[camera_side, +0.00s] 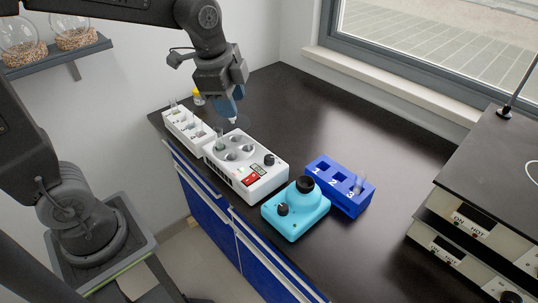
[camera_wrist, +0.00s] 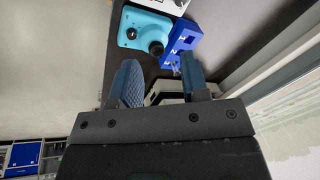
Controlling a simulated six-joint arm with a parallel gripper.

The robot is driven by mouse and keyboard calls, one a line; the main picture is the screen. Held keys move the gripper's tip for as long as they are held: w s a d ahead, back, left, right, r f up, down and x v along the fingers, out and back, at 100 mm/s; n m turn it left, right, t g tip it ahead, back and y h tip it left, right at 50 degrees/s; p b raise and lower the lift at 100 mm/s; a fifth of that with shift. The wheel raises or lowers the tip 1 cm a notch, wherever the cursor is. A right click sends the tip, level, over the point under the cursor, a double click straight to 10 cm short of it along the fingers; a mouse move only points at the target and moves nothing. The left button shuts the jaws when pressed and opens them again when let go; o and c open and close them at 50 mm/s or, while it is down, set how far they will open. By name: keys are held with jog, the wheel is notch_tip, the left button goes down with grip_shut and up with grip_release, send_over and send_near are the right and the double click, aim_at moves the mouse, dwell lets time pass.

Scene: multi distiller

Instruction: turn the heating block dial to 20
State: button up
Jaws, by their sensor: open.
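The white heating block (camera_side: 248,178) stands near the front edge of the dark bench in the side view. It has round wells on top, and a clear tube stands in a well at its left end. Its black dial (camera_side: 269,160) is at the right end of the top, near a red switch (camera_side: 251,181); the dial's setting is too small to read. My gripper (camera_side: 233,119) is above the back left part of the block, apart from the dial. In the wrist view my gripper (camera_wrist: 162,80) has its two blue fingers apart with nothing held. A white corner of a device shows at the top edge there.
A turquoise device (camera_side: 296,208) with black knobs stands right of the block, beside a blue numbered rack (camera_side: 340,186) holding a tube. A white rack (camera_side: 187,130) with tubes is at the left. Stacked hot plates (camera_side: 478,215) stand at far right. The bench behind is clear.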

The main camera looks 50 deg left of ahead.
aim_at(269, 157)
jog(key=w+f+m+g, duration=0.2)
jog(key=w+f+m, duration=0.6)
jog(key=w+m, duration=0.15)
jog(key=shift+n, duration=0.25)
jog(key=f, duration=0.9)
jog(key=w+f, duration=0.1)
jog(key=f, duration=0.3)
jog(key=shift+a+f, duration=0.2)
jog(key=shift+f, duration=0.2)
jog(key=c, duration=0.6)
jog(key=shift+c, duration=0.2)
